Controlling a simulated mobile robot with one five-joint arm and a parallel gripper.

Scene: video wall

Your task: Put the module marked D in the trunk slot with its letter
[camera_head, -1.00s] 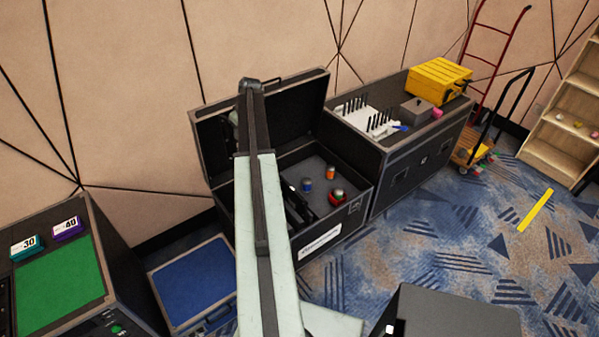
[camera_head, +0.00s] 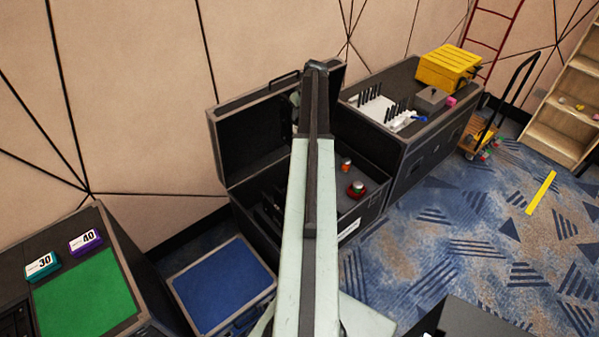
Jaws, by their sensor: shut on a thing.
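The open black trunk (camera_head: 222,135) stands against the wall with its lid raised. My arm crosses in front of it and covers much of its inside. No letter D can be read on anything in view, and I cannot make out a lettered slot.
A case at left bears a green mat (camera_head: 88,298), a teal block marked 30 (camera_head: 43,266) and a purple block marked 40 (camera_head: 85,241). A blue-topped case (camera_head: 222,285) stands beside it. Right of the trunk, another case (camera_head: 425,150) carries a yellow box (camera_head: 449,68).

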